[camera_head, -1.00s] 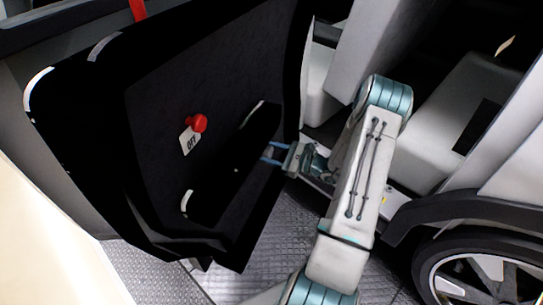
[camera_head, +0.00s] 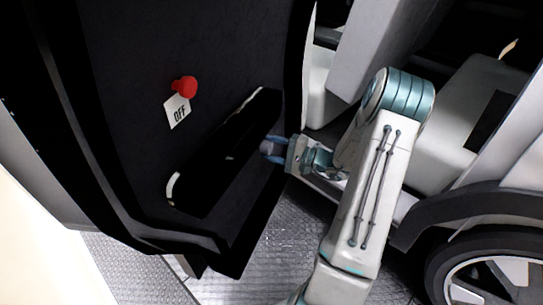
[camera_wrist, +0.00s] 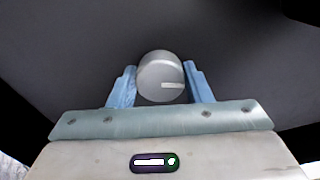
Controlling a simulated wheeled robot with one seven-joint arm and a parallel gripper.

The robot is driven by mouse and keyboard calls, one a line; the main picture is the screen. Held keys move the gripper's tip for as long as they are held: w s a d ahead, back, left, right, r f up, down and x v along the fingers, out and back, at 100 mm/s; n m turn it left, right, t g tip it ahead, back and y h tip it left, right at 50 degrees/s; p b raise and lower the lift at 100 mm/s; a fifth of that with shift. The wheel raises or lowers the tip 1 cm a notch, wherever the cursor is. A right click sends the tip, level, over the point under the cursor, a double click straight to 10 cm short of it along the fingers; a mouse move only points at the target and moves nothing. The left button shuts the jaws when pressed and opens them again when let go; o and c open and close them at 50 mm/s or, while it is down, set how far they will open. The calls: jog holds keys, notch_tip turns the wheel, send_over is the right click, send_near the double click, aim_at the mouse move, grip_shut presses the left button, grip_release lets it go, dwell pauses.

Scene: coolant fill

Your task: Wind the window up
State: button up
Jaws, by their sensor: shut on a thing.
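The open car door's dark inner panel (camera_head: 130,60) fills the left of the head view. My gripper (camera_head: 270,148) is at the door's inner face, beside the right end of the black armrest (camera_head: 215,165). In the wrist view my gripper (camera_wrist: 162,85) has its blue fingers on either side of a round grey knob (camera_wrist: 158,72) with a pale line on its face. The fingers are shut on this knob. In the head view the knob is small and mostly hidden between the fingers. The window glass cannot be made out.
The car's seat (camera_head: 450,110) and front wheel (camera_head: 490,275) are at right. Textured metal floor (camera_head: 265,240) lies below.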

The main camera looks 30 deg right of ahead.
jog(key=n+b, duration=0.1)
jog(key=b, duration=0.1)
jog(key=n+b, duration=0.2)
jog(key=shift+f, duration=0.35)
jog(key=n+b, duration=0.2)
jog(key=shift+r+n, duration=0.15)
jog(key=shift+n, duration=0.15)
jog(key=shift+b, duration=0.3)
jog(key=o, duration=1)
jog(key=shift+r, duration=0.1)
jog(key=p+v, duration=0.3)
jog(key=v, duration=1.1)
